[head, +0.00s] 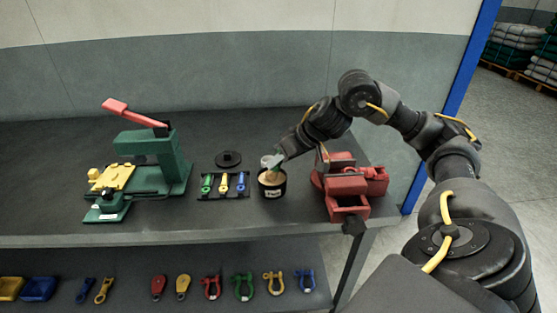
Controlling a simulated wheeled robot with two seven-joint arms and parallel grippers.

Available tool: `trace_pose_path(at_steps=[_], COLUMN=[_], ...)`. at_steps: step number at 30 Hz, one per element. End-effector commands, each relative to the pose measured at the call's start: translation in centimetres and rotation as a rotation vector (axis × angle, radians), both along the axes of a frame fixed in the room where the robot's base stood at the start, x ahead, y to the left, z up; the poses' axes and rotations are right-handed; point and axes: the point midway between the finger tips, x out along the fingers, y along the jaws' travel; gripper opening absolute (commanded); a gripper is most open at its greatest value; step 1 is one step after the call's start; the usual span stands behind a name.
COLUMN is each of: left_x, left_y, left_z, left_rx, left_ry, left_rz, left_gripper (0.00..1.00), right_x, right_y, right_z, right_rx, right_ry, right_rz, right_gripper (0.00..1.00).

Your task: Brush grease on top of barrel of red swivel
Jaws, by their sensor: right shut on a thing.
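My right gripper (279,161) reaches down from my right arm over a small black pot (272,191) with a white label and tan contents. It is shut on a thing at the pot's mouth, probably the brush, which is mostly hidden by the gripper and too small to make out. I cannot pick out a red swivel for certain. A red vise (347,185) stands to the right of the pot, and a small upright tan-grey piece (322,156) shows at its back left. My left gripper is not in view.
A black rack (223,194) holds green, yellow and blue swivel-like parts, with a black disc (228,158) behind. A green press (150,160) with a red lever stands left. The lower shelf (130,250) holds shackles and other small coloured parts. The bench front between press and vise is clear.

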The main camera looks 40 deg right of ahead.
Motion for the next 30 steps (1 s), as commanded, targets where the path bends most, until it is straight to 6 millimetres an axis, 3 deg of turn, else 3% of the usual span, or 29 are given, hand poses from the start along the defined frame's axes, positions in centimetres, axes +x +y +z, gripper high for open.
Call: trace_pose_path(at_steps=[30], left_x=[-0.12], left_y=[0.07], left_z=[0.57], left_rx=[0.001], left_ry=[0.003], left_rz=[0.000], left_gripper=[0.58], right_x=[-0.10], right_y=[0.01], right_z=[-0.31], right_rx=[-0.001], right_ry=[0.006], right_rz=[0.001], right_gripper=[0.00])
